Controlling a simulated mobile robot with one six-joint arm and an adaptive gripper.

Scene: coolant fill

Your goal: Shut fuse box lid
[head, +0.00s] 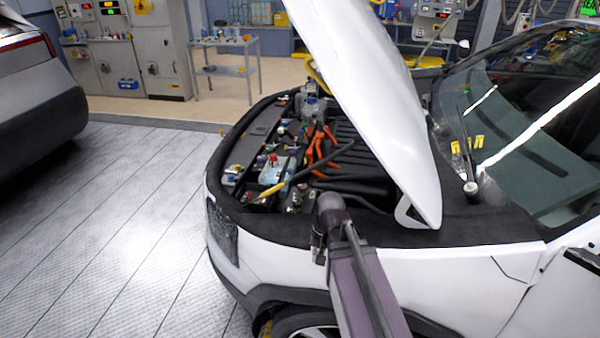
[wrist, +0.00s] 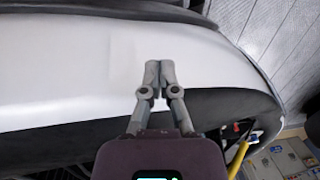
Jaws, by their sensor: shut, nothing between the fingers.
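I cannot clearly pick out the fuse box or its lid among the crowded parts of the open engine bay (head: 262,150). In the wrist view, my gripper (wrist: 160,66) is shut and empty, with its fingertips together over the white fender (wrist: 60,75).
The raised white hood (head: 375,95) stands over the bay's right side. Orange cables (head: 318,147) and dark hoses cross the bay. The windshield (head: 530,130) is at right. A small bench (head: 225,70) and grey cabinets (head: 155,50) stand behind.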

